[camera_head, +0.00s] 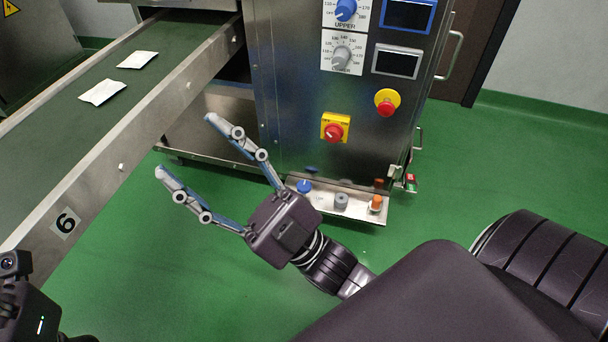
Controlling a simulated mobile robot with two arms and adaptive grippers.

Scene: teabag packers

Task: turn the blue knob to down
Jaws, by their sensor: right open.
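One blue knob (346,9) is on the upper dial plate of the steel machine, at the top edge of the view. Another blue knob (304,186) is on the low steel ledge at the machine's foot. How either knob's pointer is set is too small to tell. My right gripper (187,145) is open and empty, its two fingers spread toward the upper left. Its body is just left of the low ledge, and its fingers are apart from both knobs in the picture. My left gripper's fingers do not show.
A conveyor (44,145) with two white sachets crosses the upper left. The machine also has a grey dial (341,57), a red-on-yellow switch (334,131) and an emergency button (386,102). A grey knob (341,201) and orange knob (376,204) share the ledge.

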